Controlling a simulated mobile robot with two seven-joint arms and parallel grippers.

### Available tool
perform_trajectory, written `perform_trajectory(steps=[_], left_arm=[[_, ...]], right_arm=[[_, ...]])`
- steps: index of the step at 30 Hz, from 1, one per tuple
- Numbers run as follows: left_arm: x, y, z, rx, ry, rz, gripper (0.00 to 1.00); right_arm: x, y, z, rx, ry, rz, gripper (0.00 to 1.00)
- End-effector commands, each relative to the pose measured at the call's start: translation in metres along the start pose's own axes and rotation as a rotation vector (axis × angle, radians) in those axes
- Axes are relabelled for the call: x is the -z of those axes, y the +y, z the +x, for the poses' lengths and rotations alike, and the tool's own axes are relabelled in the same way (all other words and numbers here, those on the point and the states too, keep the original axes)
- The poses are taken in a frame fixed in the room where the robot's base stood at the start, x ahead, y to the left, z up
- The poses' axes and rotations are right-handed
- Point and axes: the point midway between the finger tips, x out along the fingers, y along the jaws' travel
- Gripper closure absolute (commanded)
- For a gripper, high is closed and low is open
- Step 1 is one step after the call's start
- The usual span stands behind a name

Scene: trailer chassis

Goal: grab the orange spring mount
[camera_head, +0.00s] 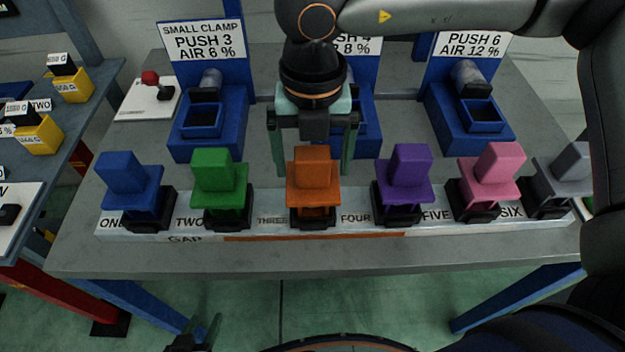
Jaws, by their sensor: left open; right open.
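The orange spring mount (314,179) stands upright in a black holder on the labelled strip at the front of the grey table, just right of the label THREE. My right gripper (313,168) points down just behind and above it. Its two green fingers are spread to the left and right of the orange block's top, and nothing is held. Whether the fingers touch the block cannot be told. My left gripper (198,334) shows only in part at the bottom edge, low in front of the table, open and empty.
Blue (130,175), green (219,175), purple (403,172), pink (492,168) and grey (567,170) mounts stand along the same strip. Blue clamp stations (205,125) with signs stand behind.

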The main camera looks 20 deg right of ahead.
Motion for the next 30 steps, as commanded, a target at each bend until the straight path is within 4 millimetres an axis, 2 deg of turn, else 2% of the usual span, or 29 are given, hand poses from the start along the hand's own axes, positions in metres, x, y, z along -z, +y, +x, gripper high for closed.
perform_trajectory(steps=[7,30], left_arm=[[-0.001,-0.0012,0.0004,0.002,-0.001,0.0,0.5],[-0.0008,-0.0019,0.0008,0.004,0.0,0.0,0.5]], right_arm=[[0.0,0.0001,0.0011,-0.001,0.0,0.0,0.05],[0.0,0.0,0.0008,0.0,0.0,0.0,0.91]])
